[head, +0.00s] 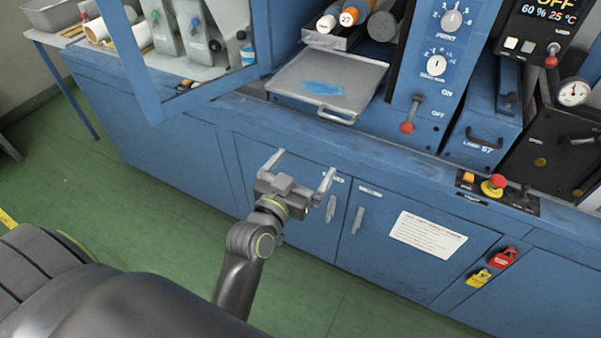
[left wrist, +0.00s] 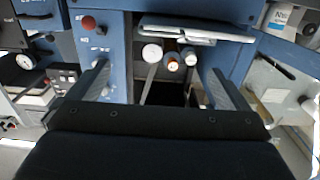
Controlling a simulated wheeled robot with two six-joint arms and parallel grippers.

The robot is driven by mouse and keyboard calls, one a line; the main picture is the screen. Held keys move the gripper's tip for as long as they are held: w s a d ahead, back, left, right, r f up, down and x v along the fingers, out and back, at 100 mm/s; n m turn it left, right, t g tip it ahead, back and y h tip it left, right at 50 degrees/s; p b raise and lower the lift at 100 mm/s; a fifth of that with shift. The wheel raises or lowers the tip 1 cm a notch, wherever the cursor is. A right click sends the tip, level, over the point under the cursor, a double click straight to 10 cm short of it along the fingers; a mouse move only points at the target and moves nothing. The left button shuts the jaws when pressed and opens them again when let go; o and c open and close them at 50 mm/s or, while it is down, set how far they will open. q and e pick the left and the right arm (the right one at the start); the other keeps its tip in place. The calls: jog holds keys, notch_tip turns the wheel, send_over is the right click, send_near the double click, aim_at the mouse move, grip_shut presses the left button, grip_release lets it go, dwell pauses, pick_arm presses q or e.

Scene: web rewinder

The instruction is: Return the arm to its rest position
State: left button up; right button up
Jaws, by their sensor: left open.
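My left arm reaches up from the bottom of the head view. Its gripper (head: 300,173) is open and empty, with its two fingers spread apart. It shows in front of the blue cabinet doors (head: 285,185), below the machine's front edge, and I cannot tell how far it is from them. In the left wrist view the open fingers (left wrist: 168,85) stand at either side with nothing between them; the blue machine front shows beyond. My right gripper is not in view.
A metal tray (head: 345,72) with a blue patch (head: 323,88) sits in the machine's opening, near several rolls (head: 348,16). A window frame (head: 150,85) stands out at left. A red-knobbed lever (head: 407,127) and red button (head: 498,181) are at right. The green floor (head: 130,185) at left is mostly clear.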

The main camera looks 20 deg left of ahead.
pick_arm(q)
jog(key=shift+s, duration=0.25)
dwell(0.3)
jog(key=s+a+f+g, duration=0.1)
jog(key=s+f+g, duration=0.15)
jog(key=f, duration=0.85)
jog(key=s+f+g, duration=0.2)
jog(key=f+g, duration=0.1)
jog(key=f, duration=0.9)
jog(key=s+a+f+g, duration=0.1)
jog(key=s+f+g, duration=0.2)
jog(key=f, duration=0.8)
jog(key=s+a+f+g, duration=0.3)
jog(key=s+f+g, duration=0.1)
jog(key=s+f, duration=0.85)
jog(key=s+a+f+g, duration=0.1)
jog(key=s+f, duration=0.2)
jog(key=s, duration=0.3)
jog(key=s+a+f+g+y, duration=0.1)
jog(key=s+a+f+g, duration=0.1)
jog(key=s, duration=0.5)
jog(key=s+a+f+n+g, duration=0.1)
jog(key=s+a+f, duration=0.1)
jog(key=s, duration=0.5)
jog(key=shift+f+y, duration=0.3)
jog(key=shift+f, duration=0.6)
jog(key=shift+w, duration=0.1)
